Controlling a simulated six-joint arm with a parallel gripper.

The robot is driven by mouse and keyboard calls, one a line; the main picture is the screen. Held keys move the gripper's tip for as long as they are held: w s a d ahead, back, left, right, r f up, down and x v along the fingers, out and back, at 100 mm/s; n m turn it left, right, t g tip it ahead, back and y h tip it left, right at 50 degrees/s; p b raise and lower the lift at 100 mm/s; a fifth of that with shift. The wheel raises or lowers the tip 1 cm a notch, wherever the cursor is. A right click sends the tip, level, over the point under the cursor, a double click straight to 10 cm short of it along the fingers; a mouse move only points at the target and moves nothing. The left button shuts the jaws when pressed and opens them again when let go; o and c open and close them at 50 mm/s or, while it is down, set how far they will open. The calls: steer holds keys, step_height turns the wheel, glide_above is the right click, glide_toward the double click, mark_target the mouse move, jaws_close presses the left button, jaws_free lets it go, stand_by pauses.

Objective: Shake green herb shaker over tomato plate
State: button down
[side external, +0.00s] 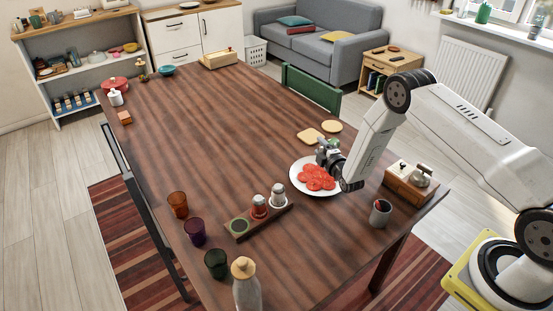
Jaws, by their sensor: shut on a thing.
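The white tomato plate (297,181) holds several red tomato slices (317,178) and lies on the wooden table's right side. My gripper (325,151) is above the plate's far right edge. It is shut on the green herb shaker (333,142), of which only a small green part shows; the fingers hide the rest, and I cannot tell its tilt. The shaker rack (268,222) stands in front of the plate. It has an orange-red shaker (259,206) and a white shaker (278,195), and its near-left place is empty with a green base.
Three coloured glasses (195,232) and a corked bottle (246,285) stand at the near left. A grey cup (380,213) and a wooden box (409,186) are at the right. Bread slices (310,136) lie behind the plate. The table's middle is clear.

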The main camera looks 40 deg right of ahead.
steer(key=shift+d+r, duration=0.1)
stand_by(0.3)
steer(key=w+d+r+m+g+y, duration=0.1)
steer(key=d+r+m+g, duration=0.3)
steer(key=m, duration=1.2)
steer(key=shift+d+r+m, duration=0.2)
steer(key=shift+d+m, duration=0.1)
steer(key=shift+d, duration=1)
steer(key=shift+w, duration=0.1)
